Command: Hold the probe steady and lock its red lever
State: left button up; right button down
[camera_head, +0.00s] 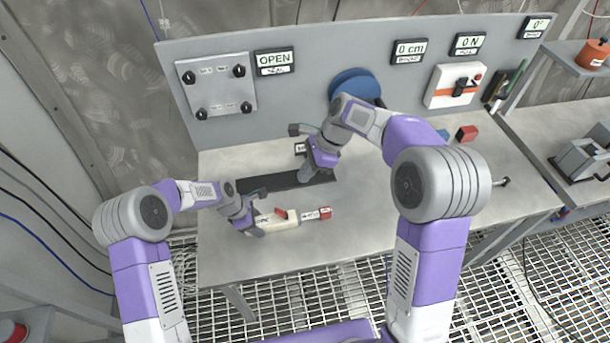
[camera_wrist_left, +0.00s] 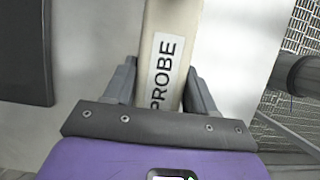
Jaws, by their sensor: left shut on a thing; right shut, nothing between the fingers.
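The probe (camera_head: 290,222) is a cream bar with a red end, lying along the front part of the steel table. Its small red lever (camera_head: 281,213) shows on top, tilted up from the body. My left gripper (camera_head: 250,222) is shut on the probe's left end. In the left wrist view the fingers (camera_wrist_left: 158,85) sit on either side of the cream body (camera_wrist_left: 172,25), by its PROBE label. My right gripper (camera_head: 306,172) is shut and empty, above the dark strip behind the probe. Its fingertips are partly hidden by its own wrist.
A dark flat strip (camera_head: 262,183) lies on the table behind the probe. The grey back panel (camera_head: 330,60) carries an OPEN display (camera_head: 274,62), a blue disc (camera_head: 355,84) and an orange-white switch box (camera_head: 455,85). The table (camera_head: 370,225) right of the probe is clear.

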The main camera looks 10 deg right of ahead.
pick_arm(q)
jog(key=o, duration=1.2)
jog(key=shift+o, duration=0.2)
